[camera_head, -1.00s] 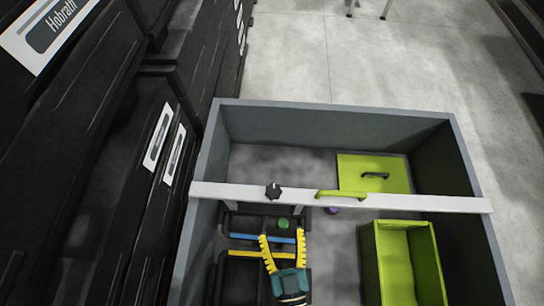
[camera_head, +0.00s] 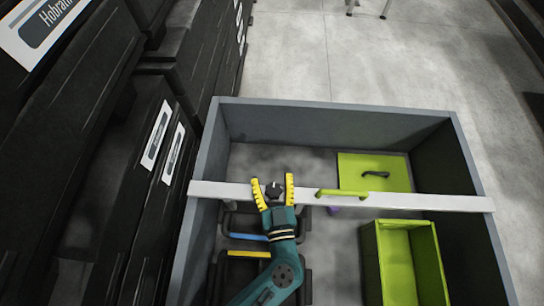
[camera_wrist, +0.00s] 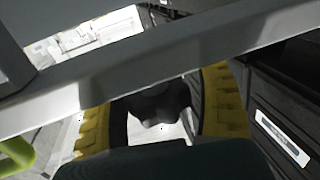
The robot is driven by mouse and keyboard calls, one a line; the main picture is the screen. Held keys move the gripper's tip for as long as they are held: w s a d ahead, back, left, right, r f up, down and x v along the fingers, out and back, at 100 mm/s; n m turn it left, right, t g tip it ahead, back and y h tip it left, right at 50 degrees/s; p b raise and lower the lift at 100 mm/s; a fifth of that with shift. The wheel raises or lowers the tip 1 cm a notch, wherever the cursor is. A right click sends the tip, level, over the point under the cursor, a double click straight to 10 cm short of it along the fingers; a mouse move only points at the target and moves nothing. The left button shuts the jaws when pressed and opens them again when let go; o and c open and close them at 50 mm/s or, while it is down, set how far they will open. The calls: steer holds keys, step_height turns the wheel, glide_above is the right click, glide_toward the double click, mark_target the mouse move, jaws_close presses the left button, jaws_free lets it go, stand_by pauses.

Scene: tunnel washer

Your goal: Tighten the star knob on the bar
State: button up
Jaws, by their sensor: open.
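The black star knob (camera_head: 273,190) sits on the white bar (camera_head: 415,201), left of the bar's green handle. The bar lies across the grey bin. My gripper (camera_head: 272,184) is open, with one yellow finger on each side of the knob. In the wrist view the dark lobed knob (camera_wrist: 158,104) shows between the two yellow fingers (camera_wrist: 160,112), and the bar (camera_wrist: 110,78) crosses the picture above it. I cannot tell whether either finger touches the knob.
The green handle (camera_head: 342,193) stands on the bar to the right of my gripper. Inside the grey bin (camera_head: 335,118) are a green box (camera_head: 370,262), a green panel with a black handle (camera_head: 360,162) and black frames (camera_head: 232,250). Black machine housings (camera_head: 95,190) line the left.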

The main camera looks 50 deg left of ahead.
mark_target(284, 188)
jaws_close()
steer(key=shift+m+t, duration=0.3)
steer(key=shift+t, duration=0.1)
stand_by(0.4)
steer(key=m+t+h+p, duration=0.3)
steer(key=h+p, duration=0.1)
steer(key=w+d+m+t+h+p, duration=0.1)
steer(key=m+t+h+p, duration=0.2)
steer(key=m+h+p, duration=0.1)
steer(key=w+d+m+t+h+p, duration=0.1)
steer(key=m+t+h+p, duration=0.1)
steer(key=h, duration=0.4)
steer(key=shift+d+r+m+t+p, duration=0.1)
steer(key=shift+r+m+t+p, duration=0.25)
steer(key=shift+m+p, duration=0.75)
steer(key=shift+d+f+m+h+p, duration=0.15)
steer(key=shift+m+h+p, duration=0.25)
steer(key=shift+h, duration=0.5)
steer(key=shift+d+f+m+h+p, duration=0.2)
steer(key=shift+m+h, duration=0.3)
steer(key=shift+h, duration=0.4)
steer(key=shift+r+h, duration=0.1)
steer(key=shift+h, duration=0.3)
steer(key=c, duration=1.2)
jaws_free()
